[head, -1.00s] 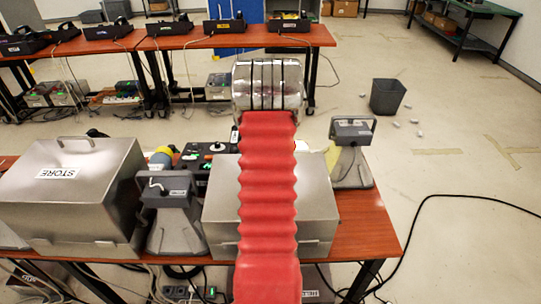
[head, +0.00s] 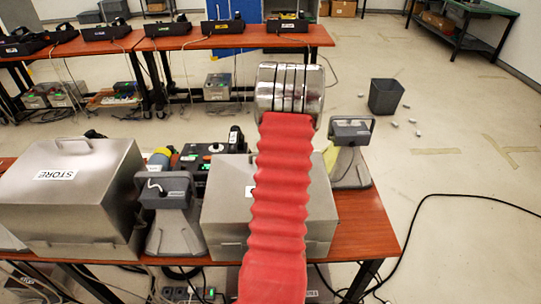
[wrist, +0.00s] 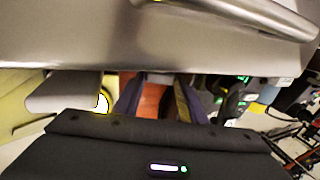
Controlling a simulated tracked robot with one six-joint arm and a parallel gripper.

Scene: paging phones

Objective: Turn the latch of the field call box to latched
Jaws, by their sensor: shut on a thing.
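The steel box in the middle of the near table (head: 225,215), which I take for the field call box, has a partly covered label on its lid. In the wrist view its metal body (wrist: 120,45) fills the top, with a bar handle (wrist: 270,15) at upper right. My gripper (wrist: 160,84) reaches the box's edge, its two dark fingers a little apart. A small pale piece (wrist: 160,77), seemingly the latch, sits between the fingertips, and the fingers appear shut on it. Its turned position is unclear. In the head view my red-sleeved arm hides the gripper and latch.
Left of the box stand a grey horn unit (head: 165,200) and the STORE box (head: 75,190). A black device with buttons (head: 205,165) is behind. Another horn unit (head: 350,150) stands at right.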

